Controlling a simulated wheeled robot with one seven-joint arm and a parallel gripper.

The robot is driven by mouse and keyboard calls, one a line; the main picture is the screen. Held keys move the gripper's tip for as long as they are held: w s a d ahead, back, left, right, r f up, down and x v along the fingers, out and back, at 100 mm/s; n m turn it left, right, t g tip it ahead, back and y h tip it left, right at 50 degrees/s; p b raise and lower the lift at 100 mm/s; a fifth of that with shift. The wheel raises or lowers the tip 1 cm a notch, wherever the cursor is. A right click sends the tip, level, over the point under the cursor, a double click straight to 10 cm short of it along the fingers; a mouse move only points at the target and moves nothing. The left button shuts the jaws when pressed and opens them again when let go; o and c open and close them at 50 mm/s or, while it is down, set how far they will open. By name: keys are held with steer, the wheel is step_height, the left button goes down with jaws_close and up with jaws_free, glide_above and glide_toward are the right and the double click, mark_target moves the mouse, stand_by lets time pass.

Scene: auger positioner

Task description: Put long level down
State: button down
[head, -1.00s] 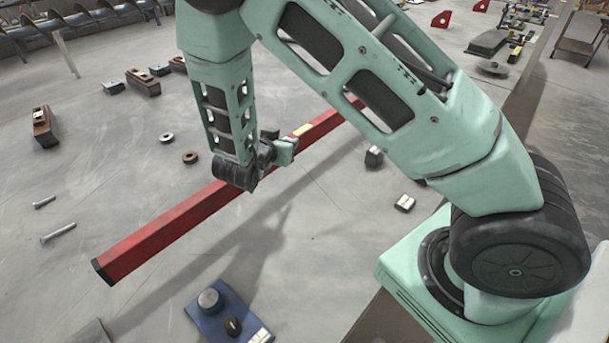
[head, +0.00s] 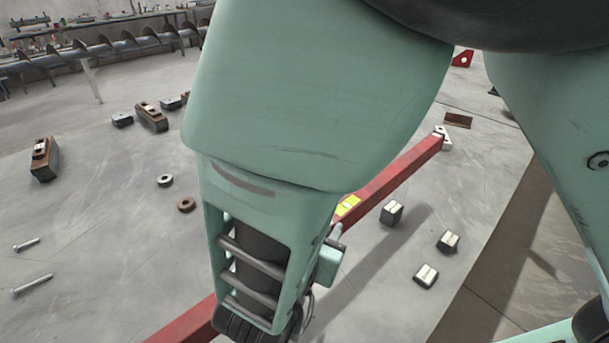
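The long level is a long red bar (head: 398,180) with a yellow label, running diagonally from the bottom left to the upper right in the head view. Its shadow falls on the table apart from it, so it appears held above the surface. My arm hides its middle, and its near left end is cut off by the frame's bottom edge. My gripper (head: 328,262) is at the middle of the bar, mostly hidden behind my wrist. The fingertips do not show clearly, but the bar has moved along with my arm, so it appears shut on it.
The grey table (head: 110,235) has free room at left. Small blocks (head: 391,213) lie right of the bar. Two ring washers (head: 165,181), bolts (head: 31,285) and brown-black blocks (head: 44,158) lie at left. The table's right edge (head: 475,265) is near. A large auger (head: 110,42) stands behind.

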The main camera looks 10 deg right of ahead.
step_height(320, 180, down, 9)
stand_by(0.5)
steer(key=shift+f, duration=0.4)
steer(key=shift+f, duration=0.1)
steer(key=c, duration=0.8)
jaws_free()
steer(key=shift+o, duration=0.2)
